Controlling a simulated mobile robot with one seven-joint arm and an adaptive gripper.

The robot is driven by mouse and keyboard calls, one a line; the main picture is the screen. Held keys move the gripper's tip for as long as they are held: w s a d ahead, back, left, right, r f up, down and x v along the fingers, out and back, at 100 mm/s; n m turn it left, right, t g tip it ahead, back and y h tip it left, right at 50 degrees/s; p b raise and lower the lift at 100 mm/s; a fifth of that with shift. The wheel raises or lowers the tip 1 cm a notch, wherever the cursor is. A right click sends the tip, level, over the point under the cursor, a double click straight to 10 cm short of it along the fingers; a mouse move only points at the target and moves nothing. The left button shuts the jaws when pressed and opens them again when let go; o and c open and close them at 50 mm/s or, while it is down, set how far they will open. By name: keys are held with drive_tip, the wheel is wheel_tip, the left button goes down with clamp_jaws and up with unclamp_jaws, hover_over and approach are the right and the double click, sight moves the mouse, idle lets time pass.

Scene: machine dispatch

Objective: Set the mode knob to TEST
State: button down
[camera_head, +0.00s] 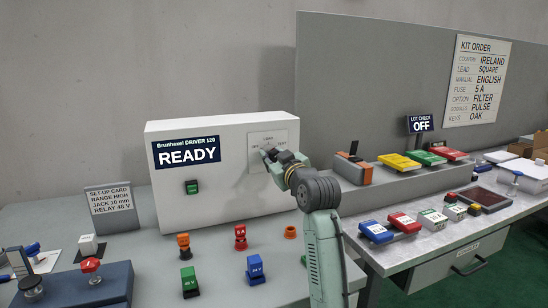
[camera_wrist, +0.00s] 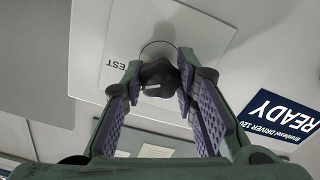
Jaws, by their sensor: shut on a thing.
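The dark mode knob (camera_wrist: 155,84) sits on a pale square plate (camera_head: 255,165) on the front of the white machine (camera_head: 220,210). My gripper (camera_head: 270,156) reaches the plate from the front right. In the wrist view my gripper (camera_wrist: 160,76) has its purple-padded fingers on either side of the knob, shut on it. A small pale mark shows on the knob. The letters "EST" are readable on the plate to the left of the knob in the wrist view. In the head view my gripper hides most of the knob, so I cannot tell its setting.
The machine's display (camera_head: 187,152) reads READY, above a green switch (camera_head: 191,187). Coloured blocks, including a blue one (camera_head: 255,270), stand on the table before the machine. A grey kit bench (camera_head: 455,238) with boxes is at right. A set-up card (camera_head: 110,200) stands at left.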

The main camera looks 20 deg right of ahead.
drive_tip(key=c, duration=1.2)
unclamp_jaws()
drive_tip(key=shift+c, duration=0.2)
drive_tip(key=shift+s, duration=0.1)
drive_tip(key=s, duration=1.1)
drive_tip(key=shift+s+d, duration=0.2)
drive_tip(key=shift+s, duration=0.2)
